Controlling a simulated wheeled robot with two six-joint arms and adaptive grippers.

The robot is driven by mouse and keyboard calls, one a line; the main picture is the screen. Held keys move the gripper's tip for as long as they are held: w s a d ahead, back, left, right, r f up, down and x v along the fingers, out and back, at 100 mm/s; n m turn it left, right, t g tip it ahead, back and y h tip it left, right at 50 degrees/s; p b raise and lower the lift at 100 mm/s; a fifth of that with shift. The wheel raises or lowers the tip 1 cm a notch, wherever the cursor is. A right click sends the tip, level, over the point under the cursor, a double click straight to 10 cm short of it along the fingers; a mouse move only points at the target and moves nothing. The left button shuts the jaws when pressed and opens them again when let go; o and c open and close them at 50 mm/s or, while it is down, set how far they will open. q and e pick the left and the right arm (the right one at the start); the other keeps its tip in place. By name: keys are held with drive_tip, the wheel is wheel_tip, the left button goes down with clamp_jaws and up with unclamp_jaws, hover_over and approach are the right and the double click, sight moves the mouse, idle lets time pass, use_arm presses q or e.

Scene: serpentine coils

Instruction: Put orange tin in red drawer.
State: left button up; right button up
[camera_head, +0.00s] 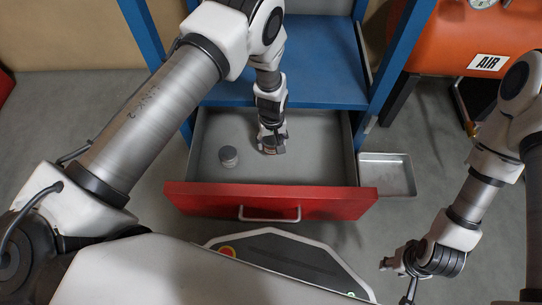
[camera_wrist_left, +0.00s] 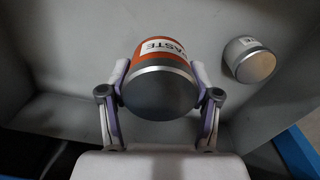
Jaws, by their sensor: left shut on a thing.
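The orange tin (camera_wrist_left: 160,70) has a grey metal end and a white label reading "PASTE". My left gripper (camera_head: 271,148) is shut on it, with one finger on each side in the left wrist view. In the head view the tin is mostly hidden by the gripper. The red drawer (camera_head: 215,198) is pulled open below the blue frame. My left gripper and the tin are inside the drawer's outline, over its grey floor. I cannot tell whether the tin touches that floor. My right gripper (camera_head: 395,281) is open and empty at the lower right, away from the drawer.
A grey tin (camera_head: 228,156) stands in the drawer, left of my left gripper; it also shows in the left wrist view (camera_wrist_left: 249,60). A shallow metal tray (camera_head: 410,160) lies right of the drawer. Blue posts (camera_head: 398,65) flank the drawer. An orange air tank (camera_head: 450,45) stands behind right.

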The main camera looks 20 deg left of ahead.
sight(272, 137)
use_arm(q)
wheel_tip(272, 137, down, 9)
drive_tip(key=b, duration=0.4)
drive_tip(key=shift+b, duration=0.4)
drive_tip(key=shift+r, duration=0.15)
drive_tip(key=shift+c, duration=0.5)
drive_tip(key=o, duration=1.4)
drive_tip(key=shift+f, duration=0.2)
drive_tip(key=shift+o, duration=0.2)
wheel_tip(272, 137, up, 12)
drive_tip(key=p, duration=0.7)
drive_tip(key=shift+r+p, duration=0.25)
drive_tip(key=shift+p, duration=0.15)
